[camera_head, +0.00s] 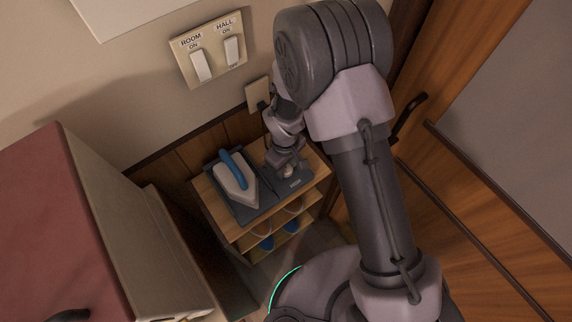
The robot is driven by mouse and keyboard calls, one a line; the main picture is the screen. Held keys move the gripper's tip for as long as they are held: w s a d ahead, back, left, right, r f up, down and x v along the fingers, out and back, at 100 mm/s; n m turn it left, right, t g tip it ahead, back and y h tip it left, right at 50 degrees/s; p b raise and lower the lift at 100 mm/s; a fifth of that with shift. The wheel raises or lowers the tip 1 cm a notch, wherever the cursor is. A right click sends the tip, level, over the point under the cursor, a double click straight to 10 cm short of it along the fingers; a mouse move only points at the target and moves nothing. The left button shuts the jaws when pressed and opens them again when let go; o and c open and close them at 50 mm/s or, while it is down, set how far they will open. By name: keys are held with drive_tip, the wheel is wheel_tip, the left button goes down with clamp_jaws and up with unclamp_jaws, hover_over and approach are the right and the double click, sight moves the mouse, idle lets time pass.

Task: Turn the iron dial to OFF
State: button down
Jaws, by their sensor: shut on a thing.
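The iron (235,192), white with a blue handle, stands on a dark grey base (243,214) on top of a small wooden shelf unit. To its right on the same base is a small pale dial (289,170), partly covered by my gripper. My gripper (287,165) points down at the dial and is shut on it. The fingertips are small here, and the dial's markings and pointer direction cannot be read.
The wooden shelf (243,242) has lower levels with blue items (267,243). A wall outlet (258,94) is behind my arm, and a ROOM/HALL switch plate (208,49) is above left. A red-topped cabinet (45,215) stands left and a wooden door (480,190) right.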

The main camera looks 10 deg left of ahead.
sight(285, 169)
drive_tip(key=c, duration=0.9)
unclamp_jaws()
drive_tip(key=shift+r, duration=0.1)
wheel_tip(285, 169, up, 17)
drive_tip(key=p, duration=0.6)
drive_tip(key=shift+s+r, duration=0.15)
drive_tip(key=shift+s, duration=0.05)
drive_tip(key=shift+a, duration=0.1)
